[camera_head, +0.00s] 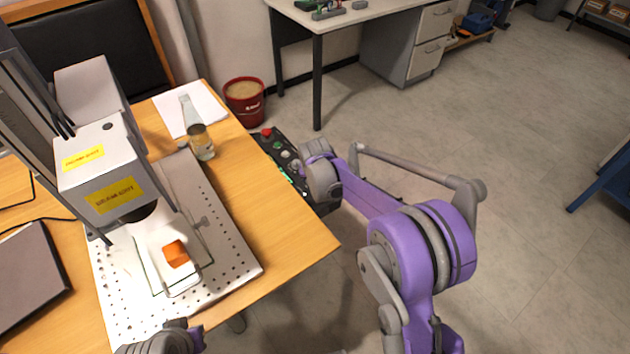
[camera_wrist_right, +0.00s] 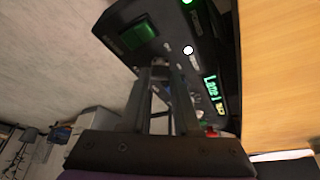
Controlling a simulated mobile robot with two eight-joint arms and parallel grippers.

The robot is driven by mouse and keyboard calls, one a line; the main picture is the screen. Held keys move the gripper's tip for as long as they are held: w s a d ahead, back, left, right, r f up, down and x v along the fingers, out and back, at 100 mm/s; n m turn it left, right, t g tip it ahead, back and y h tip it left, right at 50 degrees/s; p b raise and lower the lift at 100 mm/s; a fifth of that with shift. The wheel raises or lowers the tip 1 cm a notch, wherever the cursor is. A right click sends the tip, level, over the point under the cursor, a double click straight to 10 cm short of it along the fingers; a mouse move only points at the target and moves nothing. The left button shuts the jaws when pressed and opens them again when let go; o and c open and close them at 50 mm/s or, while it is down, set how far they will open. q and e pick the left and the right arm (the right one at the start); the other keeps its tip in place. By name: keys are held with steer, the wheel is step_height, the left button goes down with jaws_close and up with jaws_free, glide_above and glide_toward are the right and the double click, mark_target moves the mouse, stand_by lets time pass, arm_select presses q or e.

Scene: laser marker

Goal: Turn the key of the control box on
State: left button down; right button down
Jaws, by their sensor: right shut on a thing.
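The control box (camera_head: 279,153) is a black panel fixed at the right edge of the wooden desk. It carries a red button (camera_head: 267,132), and green lights show on it. In the right wrist view the box (camera_wrist_right: 118,22) fills the upper middle, with a green square button (camera_wrist_right: 137,34) and a lit green display (camera_wrist_right: 210,88). My right gripper (camera_wrist_right: 160,72) is shut at the panel face; its fingertips cover the key, which I cannot make out clearly. Part of my left arm shows at the bottom left of the head view, without its fingers.
The laser marker (camera_head: 100,165) stands on the desk over a perforated plate (camera_head: 235,268), with an orange piece (camera_head: 176,254) below it. A red bucket (camera_head: 245,103) is on the floor behind. Open floor lies to the right.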

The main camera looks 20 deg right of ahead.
steer(key=shift+m+h, duration=0.3)
steer(key=shift+m, duration=0.8)
steer(key=c, duration=0.6)
jaws_free()
steer(key=shift+c, duration=0.2)
steer(key=p+v, duration=0.1)
steer(key=v, duration=1)
steer(key=shift+w, duration=0.2)
steer(key=shift+a, duration=0.1)
